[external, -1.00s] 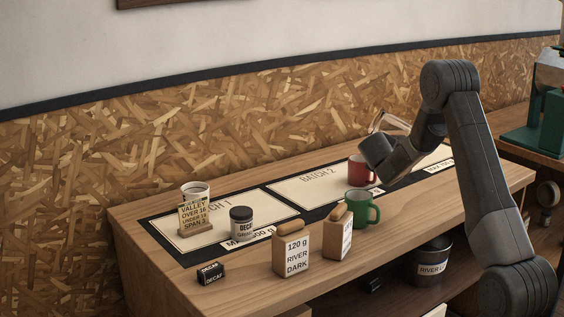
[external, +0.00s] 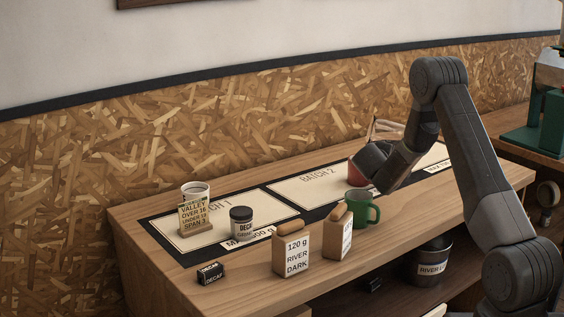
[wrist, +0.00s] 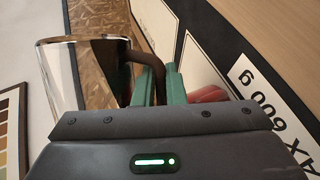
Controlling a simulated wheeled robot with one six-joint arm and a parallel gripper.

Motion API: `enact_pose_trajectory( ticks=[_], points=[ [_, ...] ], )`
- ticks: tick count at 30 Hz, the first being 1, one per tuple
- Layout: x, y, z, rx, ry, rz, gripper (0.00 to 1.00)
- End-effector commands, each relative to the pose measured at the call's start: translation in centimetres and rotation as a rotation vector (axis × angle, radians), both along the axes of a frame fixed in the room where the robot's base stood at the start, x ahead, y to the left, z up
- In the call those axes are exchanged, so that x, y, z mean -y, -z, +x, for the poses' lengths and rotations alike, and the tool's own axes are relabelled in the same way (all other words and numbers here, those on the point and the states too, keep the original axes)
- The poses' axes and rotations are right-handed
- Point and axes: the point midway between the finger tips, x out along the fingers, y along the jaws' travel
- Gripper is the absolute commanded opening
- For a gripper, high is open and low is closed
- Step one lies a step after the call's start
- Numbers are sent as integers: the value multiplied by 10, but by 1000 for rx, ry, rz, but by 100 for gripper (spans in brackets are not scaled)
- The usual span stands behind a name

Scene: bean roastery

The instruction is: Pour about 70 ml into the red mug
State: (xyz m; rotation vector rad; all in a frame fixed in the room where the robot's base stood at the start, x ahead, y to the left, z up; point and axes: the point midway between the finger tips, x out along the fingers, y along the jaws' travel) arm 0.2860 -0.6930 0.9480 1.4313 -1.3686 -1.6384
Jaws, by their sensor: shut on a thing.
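My gripper (wrist: 157,84) is shut on the brown handle of a clear glass jug (wrist: 62,75). In the external view the jug (external: 386,127) shows only in part, behind my wrist, above the Batch 2 side of the bench. It looks tilted in the wrist view, and I cannot tell how much liquid it holds. The red mug (external: 355,172) stands on the bench below my gripper and is mostly hidden by it. A bit of red, likely the mug (wrist: 208,95), shows right of the jaws in the wrist view. No stream of liquid is visible.
A green mug (external: 362,207) stands close in front of the red one.

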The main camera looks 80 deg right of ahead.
Motion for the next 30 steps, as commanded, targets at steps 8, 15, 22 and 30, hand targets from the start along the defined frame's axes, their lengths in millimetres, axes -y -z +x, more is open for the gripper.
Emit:
enact_pose_trajectory(
  ticks=[8,15,22,30],
  points=[
    [0,-4,2,-53,2,-7,0],
    [0,-8,-1,-87,1,-9,0],
    [0,-9,-5,-91,0,-10,0],
    [0,-11,-12,-101,1,-13,0]
  ],
)
